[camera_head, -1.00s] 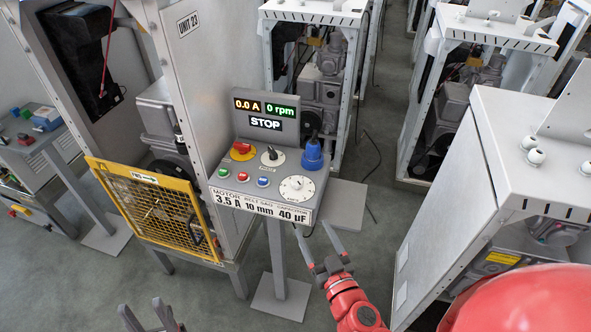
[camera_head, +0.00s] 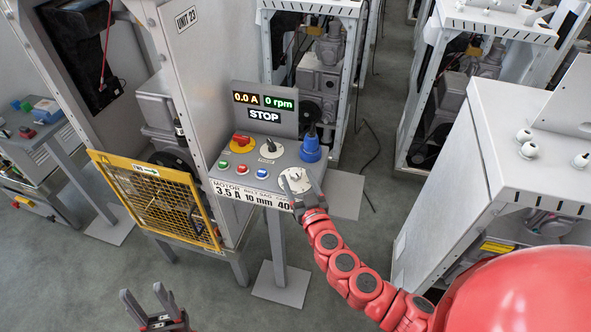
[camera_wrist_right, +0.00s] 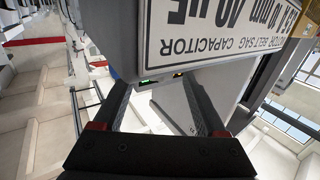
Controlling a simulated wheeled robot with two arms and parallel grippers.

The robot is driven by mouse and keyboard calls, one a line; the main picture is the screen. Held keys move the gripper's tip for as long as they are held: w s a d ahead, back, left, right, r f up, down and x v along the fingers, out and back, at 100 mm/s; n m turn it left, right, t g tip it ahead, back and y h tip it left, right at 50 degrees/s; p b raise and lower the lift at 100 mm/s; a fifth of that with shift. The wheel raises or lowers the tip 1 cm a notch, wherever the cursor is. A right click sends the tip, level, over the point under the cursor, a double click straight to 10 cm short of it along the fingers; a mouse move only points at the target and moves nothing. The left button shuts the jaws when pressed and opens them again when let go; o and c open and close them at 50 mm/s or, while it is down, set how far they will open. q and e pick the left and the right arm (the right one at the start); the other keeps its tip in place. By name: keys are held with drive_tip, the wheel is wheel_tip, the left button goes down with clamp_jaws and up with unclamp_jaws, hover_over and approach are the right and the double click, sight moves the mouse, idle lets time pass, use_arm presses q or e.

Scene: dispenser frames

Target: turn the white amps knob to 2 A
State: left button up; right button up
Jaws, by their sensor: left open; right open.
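The white round dial knob (camera_head: 293,178) sits at the front right of the grey control panel (camera_head: 226,166). My right gripper (camera_head: 302,187) is open at the panel's front right corner, its fingers overlapping the dial in the head view. I cannot tell whether they touch it. In the right wrist view the open fingers (camera_wrist_right: 155,84) point at the panel, whose label plate (camera_wrist_right: 215,35) reads upside down; the dial is not visible there. The display (camera_head: 264,105) reads 0.0 A, 0 rpm, STOP. My left gripper (camera_head: 143,291) is open and empty at the lower left.
On the panel are a red-yellow switch (camera_head: 241,143), a black knob (camera_head: 270,147), a blue plug (camera_head: 311,150) and several push buttons (camera_head: 243,169). A yellow mesh guard (camera_head: 155,205) stands left; a white cabinet (camera_head: 440,180) stands right.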

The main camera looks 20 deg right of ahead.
drive_tip(key=shift+w+r, duration=0.15)
drive_tip(key=shift+w, duration=1.2)
clamp_jaws()
